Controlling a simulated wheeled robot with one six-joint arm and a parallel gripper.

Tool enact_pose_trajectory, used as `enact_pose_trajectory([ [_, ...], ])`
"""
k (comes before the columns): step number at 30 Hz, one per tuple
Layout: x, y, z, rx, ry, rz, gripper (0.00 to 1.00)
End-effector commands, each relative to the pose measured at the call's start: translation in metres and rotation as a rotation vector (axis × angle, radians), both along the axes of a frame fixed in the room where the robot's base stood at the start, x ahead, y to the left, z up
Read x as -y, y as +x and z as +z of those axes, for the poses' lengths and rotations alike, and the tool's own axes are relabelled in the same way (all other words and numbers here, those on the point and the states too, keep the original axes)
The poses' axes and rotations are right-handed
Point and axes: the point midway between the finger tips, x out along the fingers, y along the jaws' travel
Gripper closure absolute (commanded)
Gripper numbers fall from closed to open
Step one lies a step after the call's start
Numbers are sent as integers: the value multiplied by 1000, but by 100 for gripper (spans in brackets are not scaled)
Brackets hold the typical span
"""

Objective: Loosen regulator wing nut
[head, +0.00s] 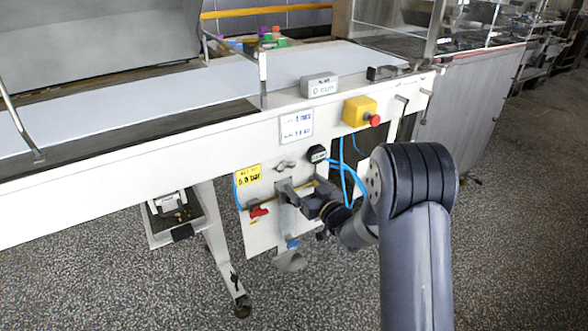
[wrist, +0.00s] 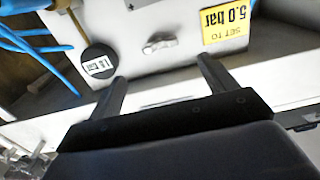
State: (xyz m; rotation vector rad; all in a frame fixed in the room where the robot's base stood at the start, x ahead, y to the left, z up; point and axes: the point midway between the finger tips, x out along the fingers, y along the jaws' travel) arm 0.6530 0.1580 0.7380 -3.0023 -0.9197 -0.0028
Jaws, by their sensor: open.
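The wing nut (head: 285,166) is a small grey metal piece on the white panel, between the yellow "5.0 bar" label (head: 249,175) and the round black gauge (head: 316,153). In the wrist view the wing nut (wrist: 159,43) shows upside down, beyond the gap between my fingertips and roughly centred between them. My gripper (wrist: 161,70) is open and empty, with one finger on each side of that gap. In the head view my gripper (head: 291,191) is just below the wing nut, partly covering the regulator parts behind it. It appears apart from the nut.
Blue hoses (head: 344,175) hang right of the gauge, near my arm. A red valve handle (head: 258,212) is at the lower left of the panel. A yellow box with a red button (head: 361,111) juts out above right. A small box (head: 180,212) hangs under the conveyor.

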Motion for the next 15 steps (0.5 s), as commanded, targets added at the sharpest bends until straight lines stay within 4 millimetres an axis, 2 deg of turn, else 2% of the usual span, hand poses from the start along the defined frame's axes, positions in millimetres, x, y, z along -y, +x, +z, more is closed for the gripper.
enact_pose_trajectory([
  [9,-33,47,-1,1,-1,1,20],
  [15,-45,66,-1,0,-1,0,20],
])
